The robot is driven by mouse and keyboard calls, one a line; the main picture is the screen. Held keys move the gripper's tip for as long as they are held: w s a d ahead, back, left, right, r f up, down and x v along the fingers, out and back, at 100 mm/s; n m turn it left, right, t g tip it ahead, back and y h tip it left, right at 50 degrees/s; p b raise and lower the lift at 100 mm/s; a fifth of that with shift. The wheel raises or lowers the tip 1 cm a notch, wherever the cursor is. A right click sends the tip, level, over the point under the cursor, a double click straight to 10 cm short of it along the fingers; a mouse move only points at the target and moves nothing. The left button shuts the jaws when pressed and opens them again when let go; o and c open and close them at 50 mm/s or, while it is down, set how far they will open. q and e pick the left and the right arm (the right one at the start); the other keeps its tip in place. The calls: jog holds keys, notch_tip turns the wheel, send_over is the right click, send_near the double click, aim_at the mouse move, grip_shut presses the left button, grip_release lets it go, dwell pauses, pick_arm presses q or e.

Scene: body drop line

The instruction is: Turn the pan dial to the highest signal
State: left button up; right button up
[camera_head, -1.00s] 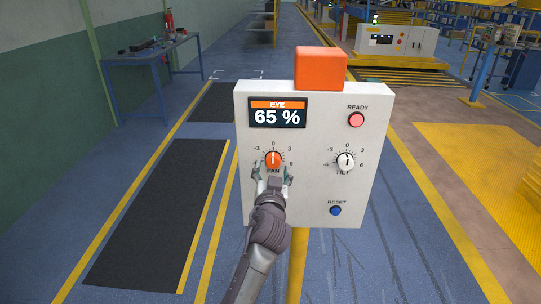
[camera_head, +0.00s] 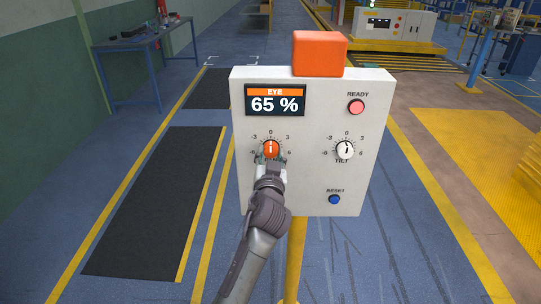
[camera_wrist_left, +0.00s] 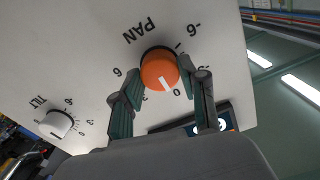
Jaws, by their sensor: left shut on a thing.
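The orange pan dial (camera_head: 271,148) is on the left of a white control panel (camera_head: 310,185). Its white pointer stands close to the 0 mark. The screen (camera_head: 275,100) above it reads EYE 65 %. My left gripper (camera_head: 270,158) is at the dial and hides the PAN label in the head view. In the left wrist view its two fingers are on either side of the orange dial (camera_wrist_left: 160,72), shut on it. My right gripper is not in view.
The white tilt dial (camera_head: 345,149) is to the right, with the pink READY lamp (camera_head: 356,107) above and the blue RESET button (camera_head: 334,199) below. An orange box (camera_head: 319,54) tops the panel. A blue table (camera_head: 130,48) stands back left.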

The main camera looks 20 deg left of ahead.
pick_arm(q)
jog(key=shift+m, duration=0.3)
jog(key=m+p, duration=0.1)
jog(key=m, duration=0.3)
jog(key=shift+r, duration=0.1)
jog(key=shift+m+p, duration=0.35)
jog(key=shift+m, duration=0.85)
jog(key=o, duration=1.1)
jog(key=shift+w, duration=0.1)
jog(key=shift+o, duration=0.2)
